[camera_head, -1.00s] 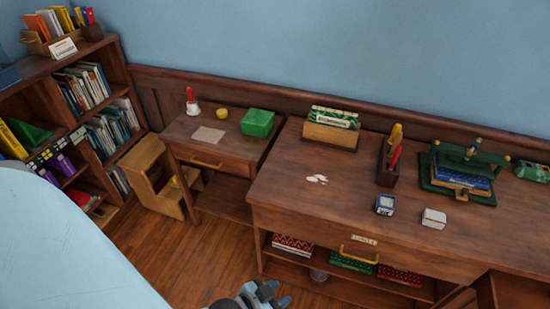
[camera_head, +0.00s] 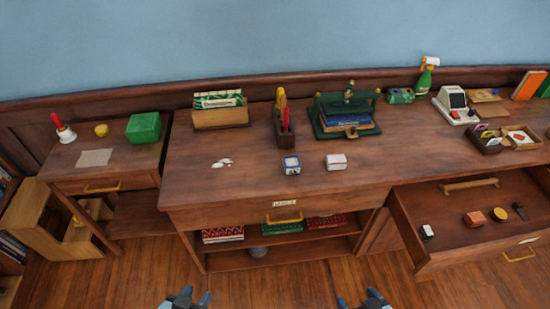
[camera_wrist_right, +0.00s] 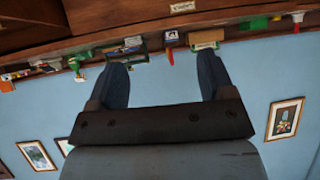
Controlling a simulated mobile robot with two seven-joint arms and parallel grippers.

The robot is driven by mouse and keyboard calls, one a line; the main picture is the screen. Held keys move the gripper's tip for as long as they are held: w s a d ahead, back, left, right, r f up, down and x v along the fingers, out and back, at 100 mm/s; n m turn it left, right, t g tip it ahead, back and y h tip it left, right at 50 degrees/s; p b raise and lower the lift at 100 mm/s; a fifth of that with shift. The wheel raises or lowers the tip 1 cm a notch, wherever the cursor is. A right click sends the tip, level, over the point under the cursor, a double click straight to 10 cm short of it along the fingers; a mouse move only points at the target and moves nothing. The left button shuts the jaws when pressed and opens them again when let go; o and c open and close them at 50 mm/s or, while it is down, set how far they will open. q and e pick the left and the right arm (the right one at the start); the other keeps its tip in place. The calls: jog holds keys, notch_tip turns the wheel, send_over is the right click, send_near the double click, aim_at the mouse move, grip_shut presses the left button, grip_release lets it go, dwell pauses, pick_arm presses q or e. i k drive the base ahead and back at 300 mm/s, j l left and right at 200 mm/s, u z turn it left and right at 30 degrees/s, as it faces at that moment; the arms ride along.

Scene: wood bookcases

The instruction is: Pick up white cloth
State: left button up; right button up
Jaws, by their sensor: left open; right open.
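A flat pale beige-grey square (camera_head: 94,157) that looks like a cloth lies on the small side table at the left in the head view. Small white patches (camera_head: 222,163) lie on the desk top; I cannot tell what they are. My left gripper (camera_head: 185,298) is at the bottom edge of the head view, in front of the desk and apart from both. My right gripper (camera_head: 365,299) is at the bottom edge, further right, below the open drawer's left side. In the right wrist view the right gripper (camera_wrist_right: 162,68) has its fingers spread with nothing between them.
The long desk (camera_head: 300,190) carries a book holder (camera_head: 220,113), a pen box (camera_head: 284,130), a green press (camera_head: 345,117) and two small boxes. An open drawer (camera_head: 470,238) juts out at the right. The side table holds a bell (camera_head: 65,133) and a green box (camera_head: 143,127).

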aim_at(333, 163)
jog(key=i+j, duration=0.15)
jog(key=j, duration=0.15)
jog(key=i+j+z, duration=0.1)
jog(key=j, duration=0.25)
jog(key=i+j, duration=0.4)
jog(key=j, duration=0.25)
jog(key=i+j+z, duration=0.1)
jog(key=j, duration=0.2)
jog(key=i+j, duration=0.15)
jog(key=j, duration=0.2)
jog(key=i+z, duration=0.05)
